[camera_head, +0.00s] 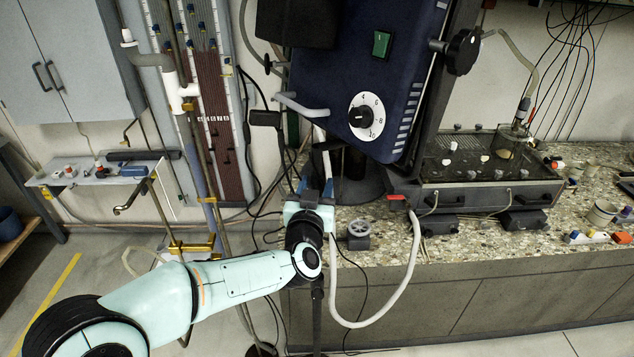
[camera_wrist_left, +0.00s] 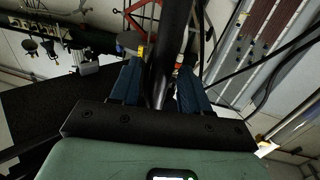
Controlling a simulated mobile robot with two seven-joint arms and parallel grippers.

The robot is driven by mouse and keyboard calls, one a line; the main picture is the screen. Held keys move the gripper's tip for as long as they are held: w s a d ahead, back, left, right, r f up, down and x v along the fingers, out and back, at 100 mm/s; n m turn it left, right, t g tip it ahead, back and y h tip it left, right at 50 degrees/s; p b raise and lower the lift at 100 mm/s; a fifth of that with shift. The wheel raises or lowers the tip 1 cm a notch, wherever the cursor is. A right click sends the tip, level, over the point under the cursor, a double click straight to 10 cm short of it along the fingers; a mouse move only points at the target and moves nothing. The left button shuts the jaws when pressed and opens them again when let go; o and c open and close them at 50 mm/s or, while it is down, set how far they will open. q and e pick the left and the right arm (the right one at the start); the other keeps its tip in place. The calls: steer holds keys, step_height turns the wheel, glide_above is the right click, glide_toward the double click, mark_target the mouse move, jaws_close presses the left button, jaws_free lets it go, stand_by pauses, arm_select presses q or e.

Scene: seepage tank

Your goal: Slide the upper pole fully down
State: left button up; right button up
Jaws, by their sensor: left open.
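My left gripper (camera_head: 315,188) reaches in from the lower left in the head view, with its blue fingers pointing up beside the counter's left end. In the left wrist view a dark pole (camera_wrist_left: 172,45) runs between its two blue fingers (camera_wrist_left: 157,80). The fingers stand apart on either side of the pole, and I cannot tell whether either touches it. A thin black pole (camera_head: 317,318) shows below my left wrist in the head view; its upper part is hidden by my arm. I cannot tell which part is the upper pole. My right gripper is not in view.
A dark blue control box (camera_head: 375,75) with a dial hangs just above the gripper. A clear tank (camera_head: 480,165) stands on the speckled counter (camera_head: 400,235). A white hose (camera_head: 412,270) loops over its front. Cables and pipes (camera_head: 185,95) crowd the wall at left.

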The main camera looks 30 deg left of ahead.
arm_select(q)
steer(key=shift+w+a, duration=0.2)
steer(key=shift+w, duration=0.3)
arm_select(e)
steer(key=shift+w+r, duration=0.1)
